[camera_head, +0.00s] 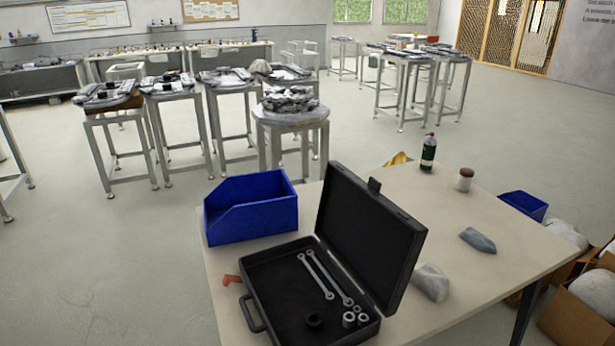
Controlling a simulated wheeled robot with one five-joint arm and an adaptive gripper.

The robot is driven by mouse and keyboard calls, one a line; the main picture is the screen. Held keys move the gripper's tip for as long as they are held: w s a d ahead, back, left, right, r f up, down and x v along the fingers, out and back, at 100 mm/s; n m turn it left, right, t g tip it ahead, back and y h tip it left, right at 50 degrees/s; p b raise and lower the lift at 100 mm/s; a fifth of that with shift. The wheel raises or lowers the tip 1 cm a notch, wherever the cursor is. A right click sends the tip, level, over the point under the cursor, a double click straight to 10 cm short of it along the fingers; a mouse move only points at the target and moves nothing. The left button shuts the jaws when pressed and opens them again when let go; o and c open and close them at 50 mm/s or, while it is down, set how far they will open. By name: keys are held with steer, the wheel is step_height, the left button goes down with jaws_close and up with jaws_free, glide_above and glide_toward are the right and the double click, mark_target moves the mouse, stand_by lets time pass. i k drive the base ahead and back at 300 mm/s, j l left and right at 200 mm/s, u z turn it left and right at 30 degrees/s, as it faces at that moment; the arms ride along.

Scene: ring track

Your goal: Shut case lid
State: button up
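A black case (275,292) lies on the pale table near its front left. Its lid (372,235) stands open, raised along the case's right side and leaning slightly outward. The case's carry handle (252,313) is on the left side. Inside the tray are two wrenches (318,276) and several small metal sockets or rings (349,319), with a black ring (314,320) near the front. The front end of the case meets the picture's lower edge. My gripper does not show in this view.
A blue bin (250,212) stands just behind the case. An orange-red object (231,280) lies at its left. Grey stones (431,283) (477,240), a green bottle (428,153) and a small jar (464,180) stand on the table (520,262) to the right. Cardboard boxes (580,312) sit beyond its right edge.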

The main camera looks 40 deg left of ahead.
mark_target(379, 245)
steer(key=i+u, duration=0.1)
steer(key=u, duration=0.35)
steer(key=i+u, duration=0.1)
steer(key=u, duration=0.35)
steer(key=i+l+u, duration=0.1)
steer(key=u, duration=0.4)
steer(key=l+u, duration=0.15)
steer(key=u, duration=0.3)
steer(key=i+u, duration=0.15)
steer(key=u, duration=0.3)
steer(key=i+l+u, duration=0.1)
steer(key=u, duration=0.3)
steer(key=i+l+u, duration=0.1)
steer(key=u, duration=0.35)
steer(key=l+u, duration=0.2)
steer(key=u, duration=0.25)
